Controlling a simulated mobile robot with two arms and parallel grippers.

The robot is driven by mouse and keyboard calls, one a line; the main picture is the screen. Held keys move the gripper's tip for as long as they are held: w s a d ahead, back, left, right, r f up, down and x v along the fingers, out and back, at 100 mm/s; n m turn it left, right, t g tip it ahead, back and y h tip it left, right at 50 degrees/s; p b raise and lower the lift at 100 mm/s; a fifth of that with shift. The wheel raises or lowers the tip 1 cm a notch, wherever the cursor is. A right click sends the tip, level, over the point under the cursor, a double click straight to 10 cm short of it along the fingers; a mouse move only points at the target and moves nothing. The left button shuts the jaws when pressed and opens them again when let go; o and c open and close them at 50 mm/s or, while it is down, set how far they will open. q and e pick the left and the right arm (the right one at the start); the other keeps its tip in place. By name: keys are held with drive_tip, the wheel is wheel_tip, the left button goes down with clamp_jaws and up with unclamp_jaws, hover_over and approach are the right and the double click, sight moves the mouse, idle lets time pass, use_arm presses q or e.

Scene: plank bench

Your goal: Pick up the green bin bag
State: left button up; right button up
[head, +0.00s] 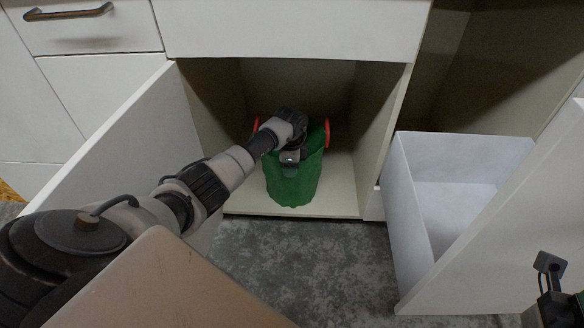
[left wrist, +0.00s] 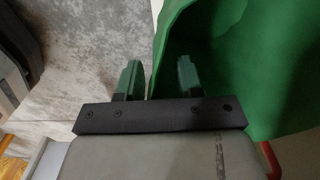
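The green bin bag (head: 293,188) stands upright on the floor of the open cabinet, with a red loop at each side of its top. My left gripper (head: 289,160) reaches into the cabinet at the bag's near rim. In the left wrist view, its two fingers (left wrist: 158,80) are apart. The green bag (left wrist: 250,70) fills the right side there, and its edge runs up between the fingers; the right finger overlaps the bag. I cannot tell if either finger touches it. My right gripper (head: 549,266) is partly in view at the lower right, and its fingers are unclear.
The cabinet's open white door (head: 125,150) stands at the left, close to my left arm. A pulled-out white drawer bin (head: 455,190) with its front panel (head: 520,230) stands at the right. Grey floor (head: 290,255) in front of the cabinet is clear.

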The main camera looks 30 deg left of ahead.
use_arm(q)
drive_tip(key=shift+f, duration=0.1)
idle(0.3)
clamp_jaws()
